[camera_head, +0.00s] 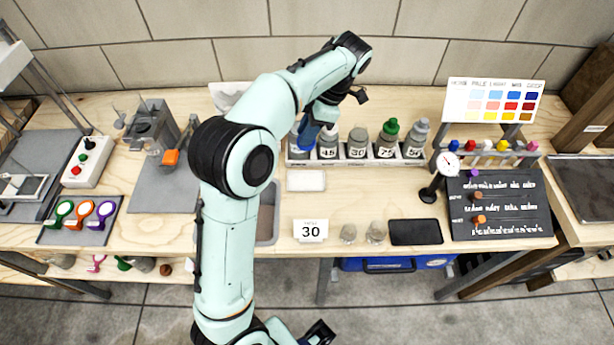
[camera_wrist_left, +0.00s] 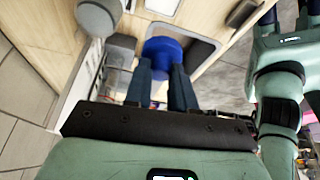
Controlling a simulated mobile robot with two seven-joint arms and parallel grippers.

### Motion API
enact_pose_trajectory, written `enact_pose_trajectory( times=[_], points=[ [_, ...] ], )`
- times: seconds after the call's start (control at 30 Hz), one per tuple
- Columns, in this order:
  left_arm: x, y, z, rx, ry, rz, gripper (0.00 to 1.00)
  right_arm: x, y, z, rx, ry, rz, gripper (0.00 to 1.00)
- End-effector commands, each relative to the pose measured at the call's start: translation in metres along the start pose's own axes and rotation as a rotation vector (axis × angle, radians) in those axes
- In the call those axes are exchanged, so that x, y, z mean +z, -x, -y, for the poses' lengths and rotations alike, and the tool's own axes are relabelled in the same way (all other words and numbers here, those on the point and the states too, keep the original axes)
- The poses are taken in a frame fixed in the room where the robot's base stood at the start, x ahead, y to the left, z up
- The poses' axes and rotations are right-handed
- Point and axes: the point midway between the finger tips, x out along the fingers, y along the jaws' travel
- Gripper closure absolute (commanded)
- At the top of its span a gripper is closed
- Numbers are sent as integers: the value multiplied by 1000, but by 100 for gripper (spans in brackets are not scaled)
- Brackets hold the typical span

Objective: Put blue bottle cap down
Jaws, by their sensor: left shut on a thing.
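The blue bottle cap (camera_wrist_left: 162,48) shows in the left wrist view as a round, bright blue disc at the fingertips. My left gripper (camera_wrist_left: 161,70) is shut on it, with two dark blue fingers. In the head view my left gripper (camera_head: 308,134) points down over the left end of the bottle row. My forearm and fingers hide much of the cap and the leftmost bottle there, so I cannot tell if they touch. A black end piece (camera_head: 319,333) at the bottom edge may be my right gripper, but its jaws are not clear.
Several labelled bottles (camera_head: 357,145) stand in a row to the right, one with a green cap (camera_head: 391,127). A small white tray (camera_head: 306,181), a "30" sign (camera_head: 311,231), two glass jars and a black pad (camera_head: 415,232) lie in front. A grey basin (camera_head: 267,226) is partly behind my arm.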

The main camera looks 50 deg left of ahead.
Motion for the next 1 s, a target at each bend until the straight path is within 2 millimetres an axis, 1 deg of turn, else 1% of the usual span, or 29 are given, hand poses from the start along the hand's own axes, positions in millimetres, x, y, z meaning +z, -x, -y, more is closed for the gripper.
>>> enact_pose_trajectory(
  times=[0.03, 0.1, 0.3, 0.4, 0.57, 0.63, 0.83, 0.9, 1.0],
  points=[
    [6, -16, 0, -4, -2, -6, 100, 0, -5, -2, 1, -1, 2, 57],
    [13, -34, 1, -3, -4, -5, 100, 1, -9, -3, 1, -1, 3, 57],
    [32, -80, 0, -2, -3, -4, 100, 1, -15, -6, 2, -2, 5, 57],
    [39, -94, 0, -1, -4, -3, 100, 1, -17, -6, 2, -2, 6, 57],
    [43, -104, 0, 1, -4, -1, 100, 1, -18, -7, 2, -2, 6, 57],
    [46, -112, 0, 0, -4, -1, 100, 1, -19, -7, 2, -2, 6, 57],
    [60, -145, 0, -1, -4, -4, 100, 2, -22, -8, 3, -3, 8, 57],
    [63, -151, 0, 1, -4, -2, 100, 2, -23, -9, 3, -3, 8, 57],
    [65, -155, 0, 2, -4, 0, 100, 2, -23, -9, 3, -3, 8, 57]
  ],
)
